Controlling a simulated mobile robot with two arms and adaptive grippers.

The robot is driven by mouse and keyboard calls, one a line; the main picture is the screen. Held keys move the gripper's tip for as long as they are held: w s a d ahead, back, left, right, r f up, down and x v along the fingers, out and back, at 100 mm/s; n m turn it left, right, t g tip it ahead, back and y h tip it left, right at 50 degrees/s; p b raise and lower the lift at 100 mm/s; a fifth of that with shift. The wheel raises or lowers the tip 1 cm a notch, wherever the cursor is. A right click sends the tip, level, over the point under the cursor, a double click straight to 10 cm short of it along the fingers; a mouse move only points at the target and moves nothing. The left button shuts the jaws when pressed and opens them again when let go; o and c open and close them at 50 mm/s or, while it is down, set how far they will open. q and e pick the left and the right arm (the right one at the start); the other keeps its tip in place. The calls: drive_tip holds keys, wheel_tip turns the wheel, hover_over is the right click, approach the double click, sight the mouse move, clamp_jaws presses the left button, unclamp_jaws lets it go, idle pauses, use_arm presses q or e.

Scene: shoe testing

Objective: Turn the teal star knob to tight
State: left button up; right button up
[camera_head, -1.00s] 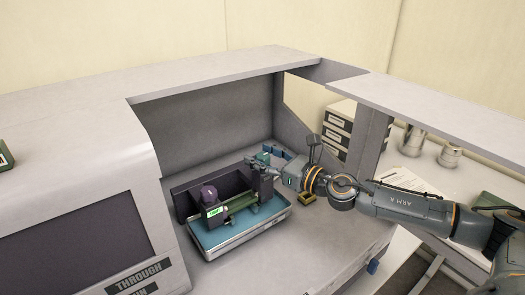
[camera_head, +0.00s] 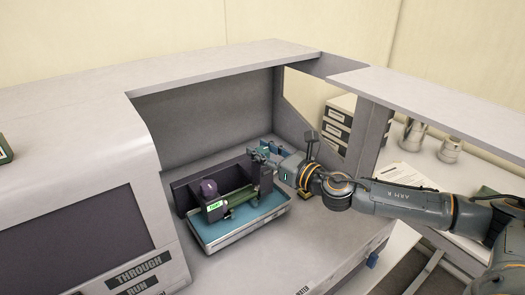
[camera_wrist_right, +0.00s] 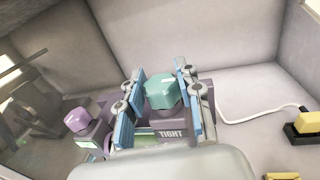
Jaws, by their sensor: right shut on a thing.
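The teal star knob (camera_wrist_right: 164,91) shows in the right wrist view, on the end of a dark purple fixture. A plate marked TIGHT (camera_wrist_right: 171,134) is just below it. My right gripper (camera_wrist_right: 160,92) has its blue-padded fingers on both sides of the knob and is shut on it. In the head view my right gripper (camera_head: 264,154) is at the back right of the fixture (camera_head: 184,196) and its fingers hide the knob. How far the knob is turned cannot be told. My left gripper is not in view.
The fixture carries a purple knob (camera_head: 208,187) and a green cylinder (camera_head: 238,197), and stands in a blue-lined tray (camera_head: 213,238). Bay walls (camera_head: 210,118) stand behind and right. A white cable with a black and yellow plug (camera_wrist_right: 305,126) lies to the right in the wrist view.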

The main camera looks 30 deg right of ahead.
sight(263, 149)
drive_tip(key=m+h, duration=0.1)
drive_tip(key=h, duration=0.1)
drive_tip(key=m+h, duration=0.2)
drive_tip(key=h, duration=0.1)
drive_tip(key=shift+a+t, duration=0.2)
drive_tip(key=shift+t, duration=0.2)
drive_tip(key=m+h, duration=0.2)
drive_tip(key=h, duration=0.2)
drive_tip(key=m+g+h, duration=0.1)
drive_tip(key=m+h, duration=0.2)
drive_tip(key=h, duration=0.1)
drive_tip(key=shift+m+g, duration=0.3)
drive_tip(key=m+g+h, duration=0.3)
drive_tip(key=h, duration=0.1)
drive_tip(key=shift+d+m+h, duration=0.1)
drive_tip(key=shift+m+h, duration=0.2)
drive_tip(key=shift+h, duration=0.1)
drive_tip(key=shift+r+m+g+h, duration=0.1)
drive_tip(key=shift+m+g+h, duration=1.6)
drive_tip(key=shift+g, duration=0.5)
drive_tip(key=shift+d+r+m+g, duration=0.1)
drive_tip(key=shift+m+g, duration=0.2)
drive_tip(key=shift+g, duration=0.1)
drive_tip(key=o, duration=1.1)
drive_tip(key=shift+o, duration=0.5)
wheel_tip(263, 149, up, 10)
drive_tip(key=shift+f, duration=0.1)
